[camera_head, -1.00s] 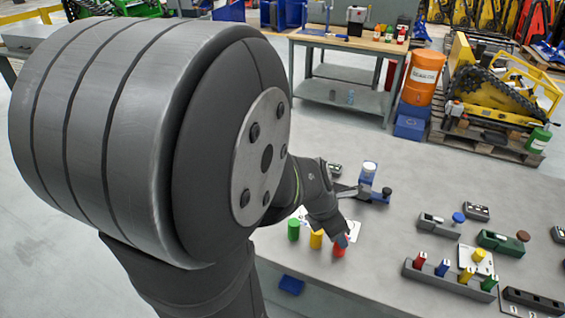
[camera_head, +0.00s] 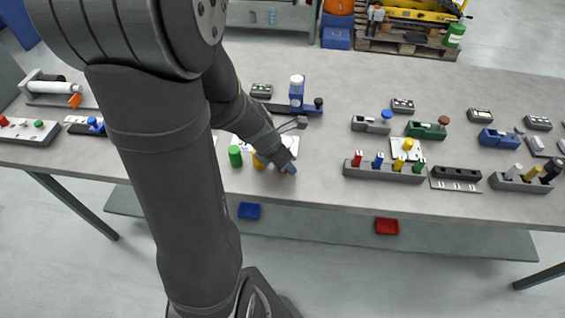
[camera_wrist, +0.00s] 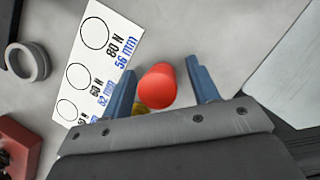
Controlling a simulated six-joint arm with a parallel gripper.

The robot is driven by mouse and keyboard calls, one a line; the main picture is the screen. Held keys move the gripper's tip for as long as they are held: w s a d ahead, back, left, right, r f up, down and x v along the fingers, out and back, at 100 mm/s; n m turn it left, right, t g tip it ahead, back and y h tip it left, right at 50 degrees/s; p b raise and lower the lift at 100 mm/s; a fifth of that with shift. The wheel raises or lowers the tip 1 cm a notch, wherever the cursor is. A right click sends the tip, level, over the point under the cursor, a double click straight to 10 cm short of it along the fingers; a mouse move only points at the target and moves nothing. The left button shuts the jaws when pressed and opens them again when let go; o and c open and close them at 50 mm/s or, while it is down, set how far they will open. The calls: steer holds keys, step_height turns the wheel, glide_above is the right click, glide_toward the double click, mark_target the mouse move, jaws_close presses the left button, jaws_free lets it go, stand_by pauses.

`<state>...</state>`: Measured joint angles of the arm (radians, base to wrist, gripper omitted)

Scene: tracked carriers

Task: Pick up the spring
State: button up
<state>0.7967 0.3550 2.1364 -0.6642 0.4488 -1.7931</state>
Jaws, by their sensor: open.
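A red cylinder (camera_wrist: 157,86), which appears to be the spring, stands between the two blue fingers of my gripper (camera_wrist: 161,80) in the wrist view. The fingers are apart, with a visible gap on each side of it. A bit of a yellow cylinder (camera_wrist: 138,109) shows behind the left finger. In the head view my gripper (camera_head: 291,169) is low over the front of the bench and mostly hides the red cylinder. The yellow cylinder (camera_head: 258,162) and a green cylinder (camera_head: 235,156) stand to its left.
A white card (camera_wrist: 99,62) with circles and printed forces and lengths lies beside the gripper. A grey ring (camera_wrist: 27,62) lies farther left. On the bench (camera_head: 320,188), a block with coloured plugs (camera_head: 384,172) stands to the right. Bare bench lies between it and my gripper.

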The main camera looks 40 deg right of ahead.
steer(key=c, duration=1.1)
steer(key=shift+o, duration=0.2)
steer(key=shift+r, duration=0.2)
